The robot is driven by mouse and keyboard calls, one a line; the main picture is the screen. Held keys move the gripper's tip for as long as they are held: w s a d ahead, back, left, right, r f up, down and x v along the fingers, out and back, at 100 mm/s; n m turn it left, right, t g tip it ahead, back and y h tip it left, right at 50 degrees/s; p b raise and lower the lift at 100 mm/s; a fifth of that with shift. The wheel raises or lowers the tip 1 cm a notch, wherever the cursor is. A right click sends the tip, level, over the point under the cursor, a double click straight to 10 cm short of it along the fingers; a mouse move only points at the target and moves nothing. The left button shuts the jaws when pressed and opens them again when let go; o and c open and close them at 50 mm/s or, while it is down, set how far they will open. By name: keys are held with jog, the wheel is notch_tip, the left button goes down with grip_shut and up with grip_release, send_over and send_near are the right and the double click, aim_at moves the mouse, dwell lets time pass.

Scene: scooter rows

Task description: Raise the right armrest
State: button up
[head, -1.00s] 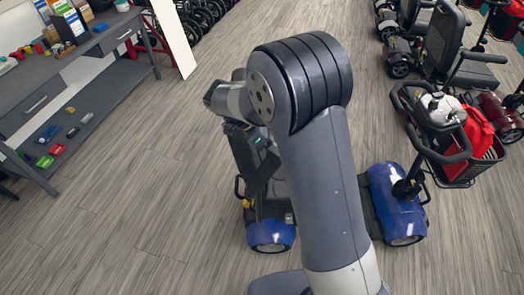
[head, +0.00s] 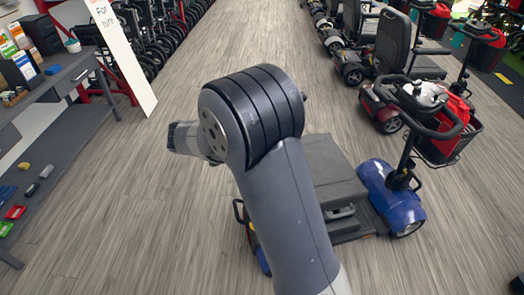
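A blue mobility scooter (head: 392,198) stands on the floor ahead, partly hidden behind my arm. Its dark grey seat (head: 332,172) shows to the right of my arm, with a dark part (head: 342,214) at its lower edge. I cannot tell whether that part is an armrest, and no armrest shows clearly. A black loop (head: 240,211) and a bit of blue body stick out left of my arm. The tiller rises at the right. My arm's wrist link points left above the floor, and my gripper is not visible.
More scooters (head: 385,100) stand in a row at the right. The middle aisle is clear.

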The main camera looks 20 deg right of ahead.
jog(key=shift+s+f, duration=0.1)
dwell(0.3)
jog(key=o, duration=1.4)
jog(key=b+v, duration=0.1)
jog(key=v, duration=1)
jog(key=shift+d, duration=0.15)
